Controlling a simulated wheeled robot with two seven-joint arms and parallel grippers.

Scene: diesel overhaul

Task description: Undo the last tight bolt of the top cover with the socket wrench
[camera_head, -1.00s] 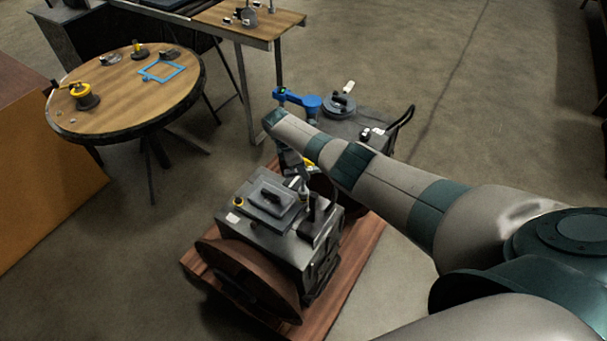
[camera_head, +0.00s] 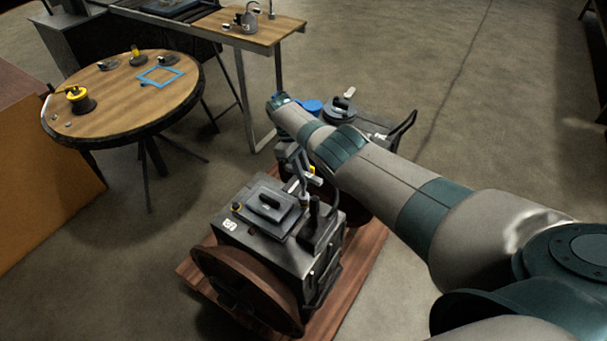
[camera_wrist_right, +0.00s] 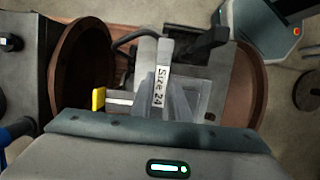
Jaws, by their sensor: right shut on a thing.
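The top cover (camera_head: 270,203) is a grey stepped plate with a dark handle-like part in its middle, on the dark engine block (camera_head: 240,234). My right gripper (camera_head: 299,166) is behind and right of the cover, pointing down. In the right wrist view my right gripper (camera_wrist_right: 172,98) is shut on the socket wrench (camera_wrist_right: 160,84), which carries a white "Size 24" label. The socket end is hidden in that view, and I cannot tell whether it touches a bolt. The bolts are too small to make out. My left gripper is not in view.
The engine stands on a reddish wooden pallet (camera_head: 356,275), with a rusty flywheel (camera_head: 246,290) in front. Behind it is a dark unit with a black handle (camera_head: 402,128). A round table (camera_head: 110,100) with small tools stands at the left. The floor at right is free.

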